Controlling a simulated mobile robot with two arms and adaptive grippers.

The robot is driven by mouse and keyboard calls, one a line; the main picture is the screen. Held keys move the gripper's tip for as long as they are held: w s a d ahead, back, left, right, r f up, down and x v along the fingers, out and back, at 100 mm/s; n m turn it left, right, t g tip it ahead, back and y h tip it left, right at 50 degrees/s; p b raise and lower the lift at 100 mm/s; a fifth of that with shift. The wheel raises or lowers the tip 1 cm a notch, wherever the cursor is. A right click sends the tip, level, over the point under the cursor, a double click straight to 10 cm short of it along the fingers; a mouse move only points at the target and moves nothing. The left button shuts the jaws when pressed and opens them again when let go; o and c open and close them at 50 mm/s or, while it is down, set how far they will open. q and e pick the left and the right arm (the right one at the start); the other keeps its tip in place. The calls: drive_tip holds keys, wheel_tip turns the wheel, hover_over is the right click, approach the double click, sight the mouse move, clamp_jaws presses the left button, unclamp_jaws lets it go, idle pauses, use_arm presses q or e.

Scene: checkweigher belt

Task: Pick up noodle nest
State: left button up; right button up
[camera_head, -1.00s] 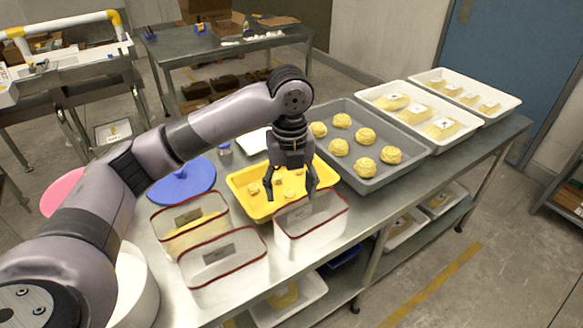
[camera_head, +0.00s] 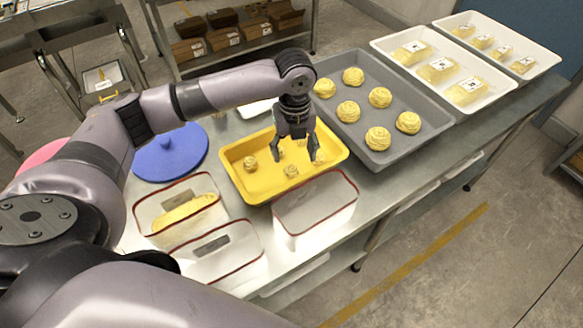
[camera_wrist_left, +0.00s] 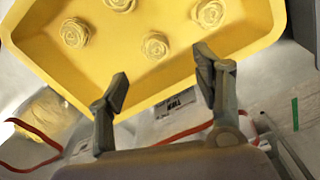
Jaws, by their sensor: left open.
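Small pale yellow noodle nests lie in a yellow tray (camera_head: 240,186). One nest (camera_head: 250,162) is near the tray's left side and another (camera_head: 291,171) near its front. In the left wrist view several nests show, one of them (camera_wrist_left: 155,45) just beyond the gap between my fingers. My left gripper (camera_head: 296,158) is open and empty, pointing down over the yellow tray (camera_wrist_left: 150,82). It also shows in the left wrist view (camera_wrist_left: 160,85) with its fingers spread. The fingers partly hide nests in the head view. My right gripper is not seen.
A grey tray (camera_head: 385,155) with several larger nests stands behind right. White trays (camera_head: 478,94) with packaged portions are beyond it. Clear red-rimmed bins (camera_head: 316,208) stand in front, one holding yellow noodles (camera_head: 185,211). A blue round lid (camera_head: 170,152) lies left.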

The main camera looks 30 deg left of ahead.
sight(291, 168)
use_arm(q)
drive_tip(key=shift+f, duration=1.1)
drive_tip(key=shift+a+f+p, duration=0.15)
drive_tip(key=shift+f+p, duration=0.15)
drive_tip(key=shift+f, duration=0.05)
drive_tip(key=f, duration=0.2)
drive_tip(key=f+p, duration=0.1)
drive_tip(key=f, duration=0.1)
drive_tip(key=shift+a, duration=0.25)
drive_tip(key=shift+f, duration=0.1)
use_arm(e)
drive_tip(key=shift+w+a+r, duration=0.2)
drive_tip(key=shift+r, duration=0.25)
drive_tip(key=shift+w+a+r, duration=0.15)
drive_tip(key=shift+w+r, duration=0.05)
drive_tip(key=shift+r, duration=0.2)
use_arm(q)
drive_tip(key=shift+c, duration=0.2)
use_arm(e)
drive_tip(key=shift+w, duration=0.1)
use_arm(q)
drive_tip(key=shift+c, duration=0.7)
drive_tip(key=c, duration=0.8)
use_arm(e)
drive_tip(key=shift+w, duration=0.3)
